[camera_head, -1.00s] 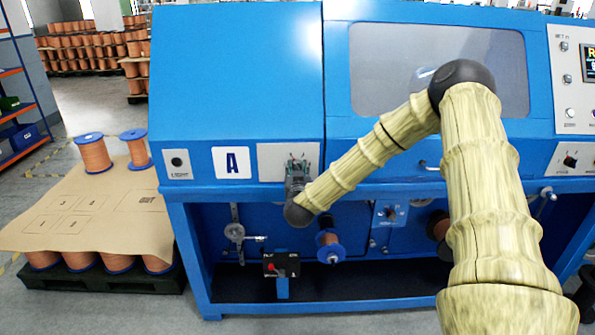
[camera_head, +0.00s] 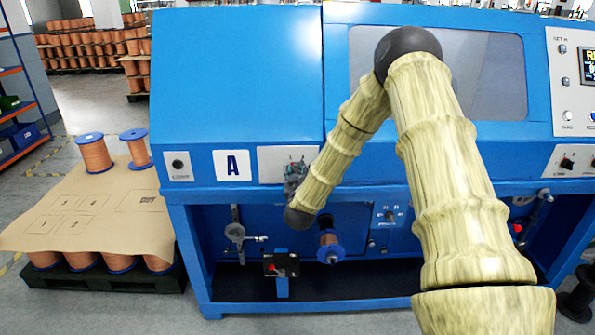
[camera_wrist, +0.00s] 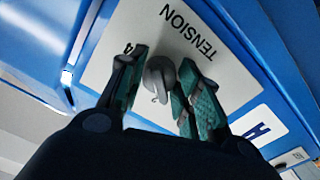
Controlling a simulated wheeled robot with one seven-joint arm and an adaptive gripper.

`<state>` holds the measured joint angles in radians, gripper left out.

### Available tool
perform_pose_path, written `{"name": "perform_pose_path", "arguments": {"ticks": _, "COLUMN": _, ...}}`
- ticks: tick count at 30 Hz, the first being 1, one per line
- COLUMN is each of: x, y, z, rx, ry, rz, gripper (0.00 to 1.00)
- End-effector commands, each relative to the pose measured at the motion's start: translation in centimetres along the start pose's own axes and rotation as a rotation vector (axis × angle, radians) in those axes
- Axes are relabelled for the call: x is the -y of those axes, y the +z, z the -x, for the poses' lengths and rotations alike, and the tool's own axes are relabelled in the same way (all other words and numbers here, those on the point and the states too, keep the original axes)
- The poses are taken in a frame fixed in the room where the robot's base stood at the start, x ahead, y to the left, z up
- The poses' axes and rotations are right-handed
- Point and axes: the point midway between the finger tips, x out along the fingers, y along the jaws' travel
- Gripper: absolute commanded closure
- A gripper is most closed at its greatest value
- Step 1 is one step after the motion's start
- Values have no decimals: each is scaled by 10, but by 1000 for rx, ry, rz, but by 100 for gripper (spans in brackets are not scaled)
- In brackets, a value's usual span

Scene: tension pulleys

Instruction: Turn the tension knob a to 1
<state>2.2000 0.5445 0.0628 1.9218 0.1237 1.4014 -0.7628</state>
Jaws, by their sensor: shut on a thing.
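The tension knob (camera_wrist: 160,78) is a grey round knob on a light plate (camera_wrist: 218,58) lettered "TENSION". In the wrist view my gripper (camera_wrist: 158,92) has its two green-padded fingers on either side of the knob, shut on it. The knob's pointer and scale marks are mostly hidden by the fingers, so its setting cannot be read. In the head view my gripper (camera_head: 294,172) is at the plate (camera_head: 272,158) right of the "A" label, and the knob is hidden behind it.
The blue machine (camera_head: 235,80) fills the middle, with the white "A" label (camera_head: 233,165) left of the plate. Below are a copper spool (camera_head: 329,246) and a small black box with a red knob (camera_head: 281,265). A pallet of spools (camera_head: 95,215) stands on the left.

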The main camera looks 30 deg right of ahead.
Motion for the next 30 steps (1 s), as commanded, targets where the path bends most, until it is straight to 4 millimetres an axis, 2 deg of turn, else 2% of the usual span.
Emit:
{"name": "perform_pose_path", "arguments": {"ticks": 18, "x": 1, "y": -2, "z": 0, "rx": -4, "ry": -2, "rz": 429, "gripper": 90}}
{"name": "perform_pose_path", "arguments": {"ticks": 30, "x": 0, "y": -1, "z": 0, "rx": -2, "ry": -2, "rz": 625, "gripper": 90}}
